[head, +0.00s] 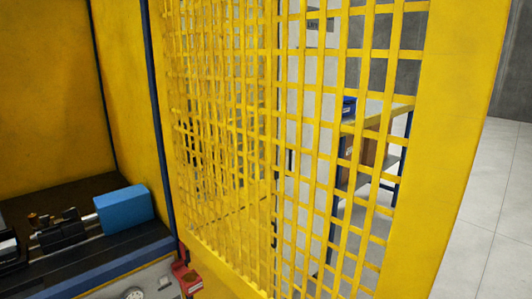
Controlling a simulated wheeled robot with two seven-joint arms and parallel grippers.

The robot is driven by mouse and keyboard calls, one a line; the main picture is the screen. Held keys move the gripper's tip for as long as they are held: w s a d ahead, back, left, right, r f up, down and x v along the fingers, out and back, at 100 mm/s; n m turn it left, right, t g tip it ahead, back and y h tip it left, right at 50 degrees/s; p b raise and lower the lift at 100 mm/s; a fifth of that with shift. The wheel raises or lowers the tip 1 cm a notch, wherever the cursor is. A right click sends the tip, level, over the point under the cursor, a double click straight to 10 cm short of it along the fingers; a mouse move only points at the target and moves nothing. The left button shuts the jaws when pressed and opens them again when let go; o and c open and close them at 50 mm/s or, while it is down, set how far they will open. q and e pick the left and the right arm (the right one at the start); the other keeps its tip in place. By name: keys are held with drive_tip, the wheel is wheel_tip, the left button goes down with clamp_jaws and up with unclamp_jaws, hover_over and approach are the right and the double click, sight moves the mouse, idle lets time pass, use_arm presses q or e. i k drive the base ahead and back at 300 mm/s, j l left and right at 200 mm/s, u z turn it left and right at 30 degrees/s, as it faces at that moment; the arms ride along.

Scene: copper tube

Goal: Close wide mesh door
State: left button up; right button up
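The wide yellow mesh door (463,130) stands open in the head view and fills the middle and right of the picture. Its solid yellow edge strip is at the right, and its grid runs back toward the left. A dark blue post (158,120) stands at the left side of the mesh, beside the yellow enclosure (50,90). Neither of my grippers shows in this view. The door's top and bottom right corner are outside the picture.
A machine bench (95,258) with a blue block (123,209) and dark fittings lies inside the enclosure at lower left. A small red part (187,278) sits near the post's foot. Behind the mesh stands a shelf (385,118). Grey floor (495,190) is clear at right.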

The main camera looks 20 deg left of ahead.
sight(461, 55)
drive_tip(key=l+u, duration=0.7)
drive_tip(key=k+l+u, duration=0.2)
drive_tip(key=l+u, duration=0.15)
drive_tip(key=i+l+u, duration=0.1)
drive_tip(key=l+u, duration=0.7)
drive_tip(key=u, duration=0.15)
drive_tip(key=l+u, duration=0.5)
drive_tip(key=i+l, duration=0.1)
drive_tip(key=l, duration=0.35)
drive_tip(key=i+l+u, duration=0.1)
drive_tip(key=l, duration=0.3)
drive_tip(key=k+l+z, duration=0.1)
drive_tip(key=k+z, duration=0.35)
drive_tip(key=k, duration=0.4)
